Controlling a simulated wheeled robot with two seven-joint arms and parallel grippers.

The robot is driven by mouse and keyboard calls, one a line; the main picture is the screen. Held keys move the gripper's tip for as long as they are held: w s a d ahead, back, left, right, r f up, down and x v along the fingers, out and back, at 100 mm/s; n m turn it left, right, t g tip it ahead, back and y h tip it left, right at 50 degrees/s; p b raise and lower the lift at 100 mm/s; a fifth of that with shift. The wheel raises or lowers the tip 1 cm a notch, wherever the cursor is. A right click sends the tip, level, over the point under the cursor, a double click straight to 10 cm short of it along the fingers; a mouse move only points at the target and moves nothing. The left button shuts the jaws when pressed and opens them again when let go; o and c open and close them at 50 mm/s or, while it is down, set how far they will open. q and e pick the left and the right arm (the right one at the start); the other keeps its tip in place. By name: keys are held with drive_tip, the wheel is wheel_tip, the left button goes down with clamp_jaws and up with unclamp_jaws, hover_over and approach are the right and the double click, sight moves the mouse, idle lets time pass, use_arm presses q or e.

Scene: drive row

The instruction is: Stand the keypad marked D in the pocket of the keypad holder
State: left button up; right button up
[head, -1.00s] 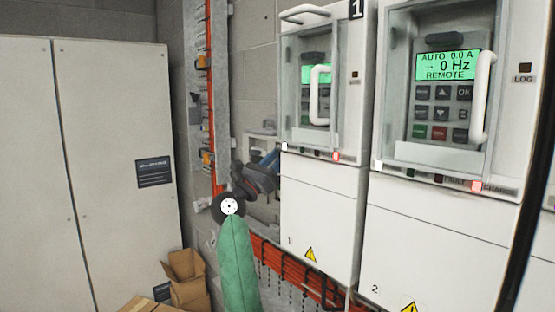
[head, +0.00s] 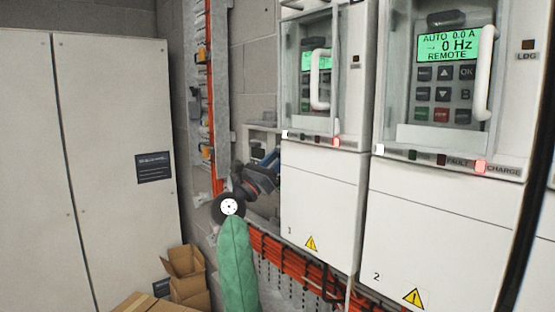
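No keypad marked D can be made out. A keypad marked B (head: 442,80) sits behind the clear door of the drive numbered 2, its green screen lit. A second lit keypad (head: 314,75) is behind the door of drive 1, partly covered by the white handle; its letter is not readable. A grey wall fixture (head: 262,133) left of drive 1 has a dark item in it; I cannot tell whether it is the keypad holder. My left arm rises at lower centre, and its dark and blue end (head: 262,176) is in front of that fixture. Its fingertips are not clear. My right gripper is out of view.
Drive 1 (head: 315,195) and drive 2 (head: 430,225) form a white wall to the right. A pale cabinet (head: 115,100) stands at left. Open cardboard boxes (head: 186,275) lie on the floor below. Orange cables (head: 290,262) run low along the wall.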

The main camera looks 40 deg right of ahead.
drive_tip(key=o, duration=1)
